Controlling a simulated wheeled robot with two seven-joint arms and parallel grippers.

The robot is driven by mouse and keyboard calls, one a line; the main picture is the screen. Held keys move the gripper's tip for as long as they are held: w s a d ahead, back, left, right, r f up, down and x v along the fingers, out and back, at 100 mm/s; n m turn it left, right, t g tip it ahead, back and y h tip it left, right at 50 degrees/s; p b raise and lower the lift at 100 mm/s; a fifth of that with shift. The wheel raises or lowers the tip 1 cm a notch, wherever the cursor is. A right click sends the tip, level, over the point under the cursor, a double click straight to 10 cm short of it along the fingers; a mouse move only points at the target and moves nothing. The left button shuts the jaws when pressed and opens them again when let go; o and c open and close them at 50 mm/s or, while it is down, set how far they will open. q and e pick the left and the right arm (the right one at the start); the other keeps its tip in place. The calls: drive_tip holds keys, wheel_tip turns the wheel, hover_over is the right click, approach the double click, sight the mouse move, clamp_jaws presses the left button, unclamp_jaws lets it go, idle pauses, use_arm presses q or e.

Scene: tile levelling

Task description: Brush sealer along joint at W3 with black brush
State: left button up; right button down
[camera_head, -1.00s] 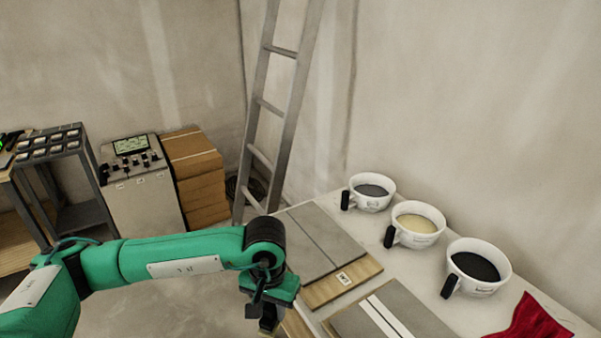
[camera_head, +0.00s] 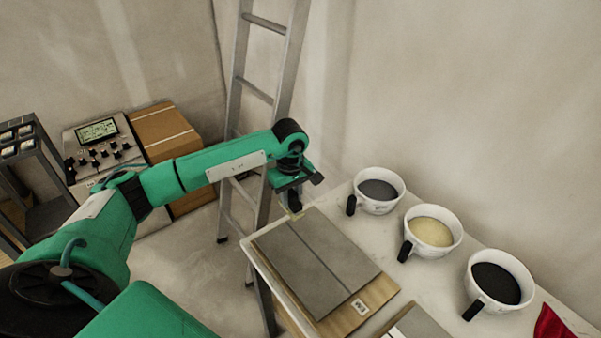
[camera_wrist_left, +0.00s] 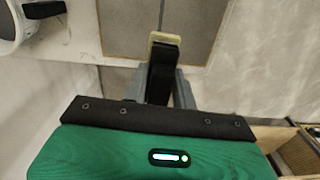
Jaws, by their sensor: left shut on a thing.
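My left gripper (camera_head: 295,205) is over the far left corner of a tiled board (camera_head: 330,262). The board carries two grey tiles with a thin joint (camera_head: 318,256) between them; its near-edge label (camera_head: 359,306) is too small to read surely. In the left wrist view my left gripper (camera_wrist_left: 160,92) is shut on the black brush (camera_wrist_left: 160,75). The brush's pale tip (camera_wrist_left: 165,38) lies over or at the tiled board (camera_wrist_left: 195,35), close to the joint (camera_wrist_left: 136,35). I cannot tell if it touches. My right gripper is not in view.
Three white cups hold grey (camera_head: 377,190), cream (camera_head: 430,231) and black (camera_head: 496,283) contents along the wall side of the table. A second board (camera_head: 415,325) and a red cloth (camera_head: 553,325) lie nearer. A ladder (camera_head: 240,110) leans behind my left arm.

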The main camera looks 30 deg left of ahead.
use_arm(q)
drive_tip(key=shift+w+a+f+n, duration=0.1)
drive_tip(key=shift+w+a+n, duration=0.3)
drive_tip(key=shift+w+a, duration=0.2)
drive_tip(key=shift+s+f+b, duration=0.2)
drive_tip(key=shift+f+b, duration=0.15)
drive_tip(key=shift+f, duration=0.15)
drive_tip(key=shift+f+b, duration=1.05)
drive_tip(key=shift+f, duration=1.75)
